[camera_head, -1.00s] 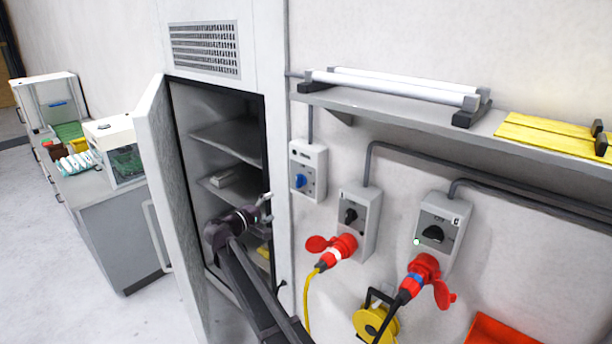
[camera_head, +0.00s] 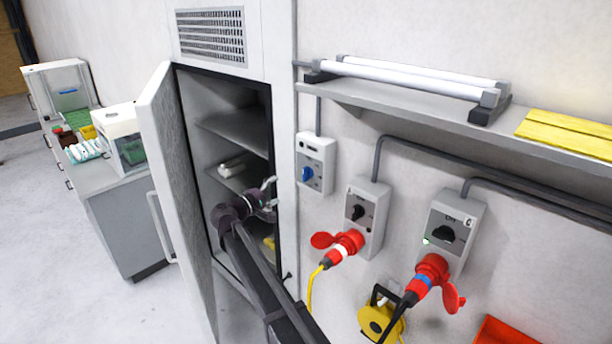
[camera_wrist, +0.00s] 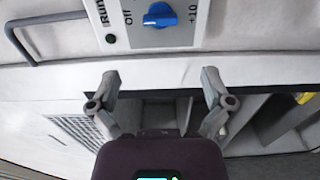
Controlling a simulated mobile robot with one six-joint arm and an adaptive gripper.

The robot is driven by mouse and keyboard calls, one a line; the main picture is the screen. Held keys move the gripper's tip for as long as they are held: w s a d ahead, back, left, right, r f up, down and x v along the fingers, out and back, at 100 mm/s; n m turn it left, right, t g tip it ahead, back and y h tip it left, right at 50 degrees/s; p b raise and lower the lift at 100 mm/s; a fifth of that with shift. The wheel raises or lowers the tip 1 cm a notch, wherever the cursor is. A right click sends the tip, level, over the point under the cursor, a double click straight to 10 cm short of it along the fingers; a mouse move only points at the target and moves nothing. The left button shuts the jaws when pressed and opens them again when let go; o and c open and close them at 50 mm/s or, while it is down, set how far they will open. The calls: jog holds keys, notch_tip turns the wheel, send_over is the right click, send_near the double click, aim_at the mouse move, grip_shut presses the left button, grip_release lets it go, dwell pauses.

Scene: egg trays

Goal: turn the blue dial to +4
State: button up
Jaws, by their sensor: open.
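The blue dial (camera_head: 307,174) sits on a small white control box (camera_head: 315,150) on the wall, just right of the open cabinet. In the wrist view the dial (camera_wrist: 160,15) is at the top centre, with "Off" on one side and "+10" on the other. A dark round spot is beside it; I cannot read a +4 mark. My gripper (camera_head: 268,194) is in front of the cabinet opening, left of and a little below the dial, not touching it. In the wrist view my gripper (camera_wrist: 160,85) has its two fingers spread wide with nothing between them.
The cabinet door (camera_head: 175,200) stands open on the left. Two grey switch boxes with red plugs, one switch box (camera_head: 367,210) nearer, are right of the dial. A shelf (camera_head: 440,118) with tubes runs above. The wall around the dial box is mostly clear.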

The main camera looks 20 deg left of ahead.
aim_at(303, 176)
jog(key=x, duration=1.3)
jog(key=shift+w+d, duration=0.1)
jog(key=c, duration=1)
